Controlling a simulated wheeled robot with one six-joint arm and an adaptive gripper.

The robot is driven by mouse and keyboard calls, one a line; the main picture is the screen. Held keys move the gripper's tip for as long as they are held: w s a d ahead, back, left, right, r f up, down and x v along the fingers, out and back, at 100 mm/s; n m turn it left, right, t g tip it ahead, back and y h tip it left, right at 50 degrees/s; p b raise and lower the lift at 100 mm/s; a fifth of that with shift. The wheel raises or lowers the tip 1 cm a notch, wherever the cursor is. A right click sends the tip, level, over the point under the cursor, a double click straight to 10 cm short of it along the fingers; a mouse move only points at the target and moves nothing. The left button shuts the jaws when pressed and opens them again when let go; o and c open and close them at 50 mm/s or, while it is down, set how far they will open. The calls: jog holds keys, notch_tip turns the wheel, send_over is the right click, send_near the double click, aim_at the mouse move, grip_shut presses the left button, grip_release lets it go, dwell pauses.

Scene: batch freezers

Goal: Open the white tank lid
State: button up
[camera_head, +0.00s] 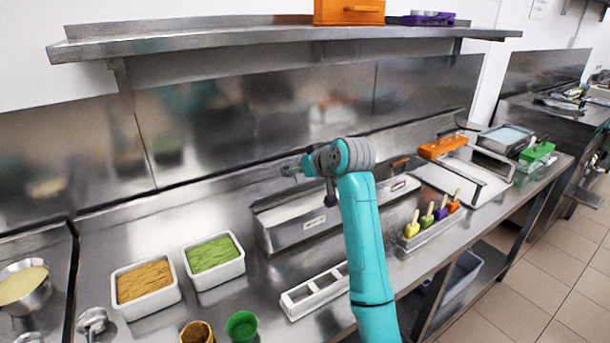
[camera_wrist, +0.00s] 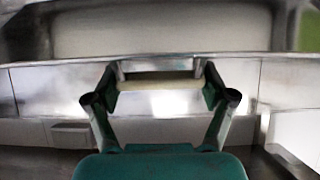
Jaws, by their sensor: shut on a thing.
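In the head view, a long steel tank unit (camera_head: 285,235) stands on the counter behind my arm. Its left part shows a pale top, and the middle is hidden by my arm. My gripper (camera_head: 289,170) is above the left part and points left. In the wrist view, my gripper (camera_wrist: 160,95) is shut on a cream bar handle (camera_wrist: 158,84) held between two steel brackets on a steel face. A pale rectangular surface (camera_wrist: 160,30) in a steel frame lies beyond the handle. How far the lid is raised cannot be told.
Tubs of brown (camera_head: 146,283) and green (camera_head: 212,254) food stand to the left. A white divided holder (camera_head: 312,292) lies in front. A steel shelf (camera_head: 280,33) hangs above.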

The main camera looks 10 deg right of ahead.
jog(key=shift+w+a+r+g, duration=0.3)
jog(key=shift+w+r+g, duration=0.25)
jog(key=shift+w+g, duration=0.2)
jog(key=w+a+f+g, duration=0.1)
jog(key=w, duration=0.4)
jog(key=shift+w+a+f+h, duration=0.4)
jog(key=shift+f, duration=0.1)
jog(key=o, duration=1.5)
jog(key=shift+o, duration=0.2)
